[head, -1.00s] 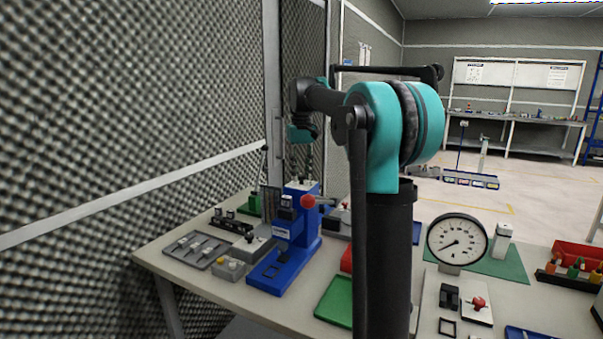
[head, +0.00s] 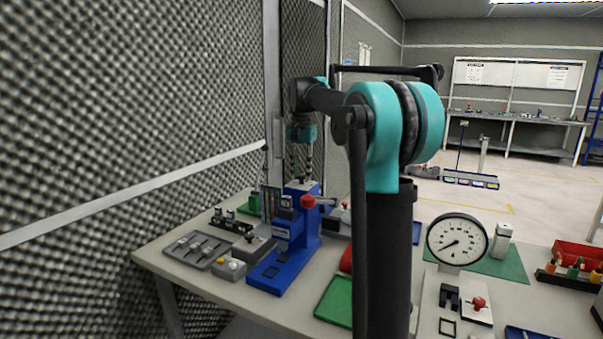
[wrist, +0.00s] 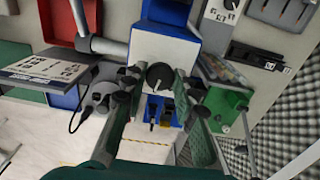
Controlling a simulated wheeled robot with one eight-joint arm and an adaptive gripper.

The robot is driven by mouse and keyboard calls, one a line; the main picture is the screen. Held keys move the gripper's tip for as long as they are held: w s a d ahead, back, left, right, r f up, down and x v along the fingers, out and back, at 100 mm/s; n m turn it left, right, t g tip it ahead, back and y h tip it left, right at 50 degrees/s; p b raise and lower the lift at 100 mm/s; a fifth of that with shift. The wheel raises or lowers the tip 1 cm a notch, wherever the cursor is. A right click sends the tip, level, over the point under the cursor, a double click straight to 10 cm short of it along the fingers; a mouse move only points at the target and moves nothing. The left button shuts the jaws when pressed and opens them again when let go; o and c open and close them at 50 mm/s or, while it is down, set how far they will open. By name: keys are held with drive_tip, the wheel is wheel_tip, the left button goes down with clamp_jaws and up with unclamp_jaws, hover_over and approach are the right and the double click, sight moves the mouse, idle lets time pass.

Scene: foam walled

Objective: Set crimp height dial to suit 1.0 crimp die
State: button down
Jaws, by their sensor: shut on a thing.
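The blue crimp press (head: 298,222) stands on the bench, and its white top plate (wrist: 146,48) faces the wrist view. A round black dial (wrist: 160,76) with a pointer mark sits on that plate. My gripper (wrist: 157,78) is shut on the dial, one finger at each side of it. In the head view my gripper (head: 303,166) points down onto the press top, and the dial is too small there to read. Any scale markings around the dial cannot be read.
A red-ball lever (head: 308,201) sticks out of the press. A grey tray (head: 183,243) with small parts and a grey box (head: 229,268) stand left of it. A green tray (head: 334,301) and a gauge (head: 457,240) are to the right. A foam wall rises close behind.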

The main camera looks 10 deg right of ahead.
sight(302, 175)
drive_tip(key=m, duration=0.5)
drive_tip(key=shift+m, duration=0.3)
idle(0.5)
drive_tip(key=c, duration=1.2)
unclamp_jaws()
drive_tip(key=shift+r, duration=0.1)
wheel_tip(302, 175, up, 12)
drive_tip(key=shift+f, duration=0.1)
